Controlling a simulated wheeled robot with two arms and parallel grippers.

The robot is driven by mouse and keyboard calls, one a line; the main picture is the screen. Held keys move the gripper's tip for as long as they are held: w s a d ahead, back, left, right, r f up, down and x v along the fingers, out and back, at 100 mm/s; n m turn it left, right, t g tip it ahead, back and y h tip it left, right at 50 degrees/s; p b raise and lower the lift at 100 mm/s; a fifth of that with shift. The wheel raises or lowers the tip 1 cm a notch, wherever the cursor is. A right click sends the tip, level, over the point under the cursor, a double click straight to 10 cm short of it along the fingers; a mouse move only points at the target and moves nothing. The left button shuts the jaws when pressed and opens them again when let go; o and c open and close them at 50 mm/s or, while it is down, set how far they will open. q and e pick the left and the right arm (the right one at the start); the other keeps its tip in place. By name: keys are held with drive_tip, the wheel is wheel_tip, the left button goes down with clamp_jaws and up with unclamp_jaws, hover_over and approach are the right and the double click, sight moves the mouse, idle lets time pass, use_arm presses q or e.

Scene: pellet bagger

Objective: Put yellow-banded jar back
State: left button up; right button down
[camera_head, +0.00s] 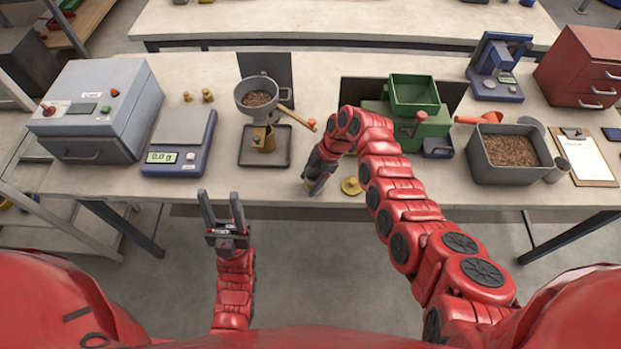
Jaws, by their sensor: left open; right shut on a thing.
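My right gripper (315,182) reaches down to the table's front part, left of a yellow lid-like piece (351,187). It is shut on a small dark jar-like thing that its fingers mostly hide. No yellow band can be made out on it, so I cannot tell for sure that it is the yellow-banded jar. The yellow piece lies on the table near the front edge, apart from the gripper. My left gripper (223,212) is open and empty, in front of the table's edge, with its fingers pointing toward the table.
A funnel (257,97) over a brass-coloured cup stands on a dark tray (278,158). A blue scale (178,145) and a grey sealer-like box (100,110) are left. A green hopper machine (413,95), pellet bin (509,155) and clipboard (587,157) are right. Front table between tray and lid is partly free.

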drive_tip(key=shift+f, duration=0.1)
unclamp_jaws()
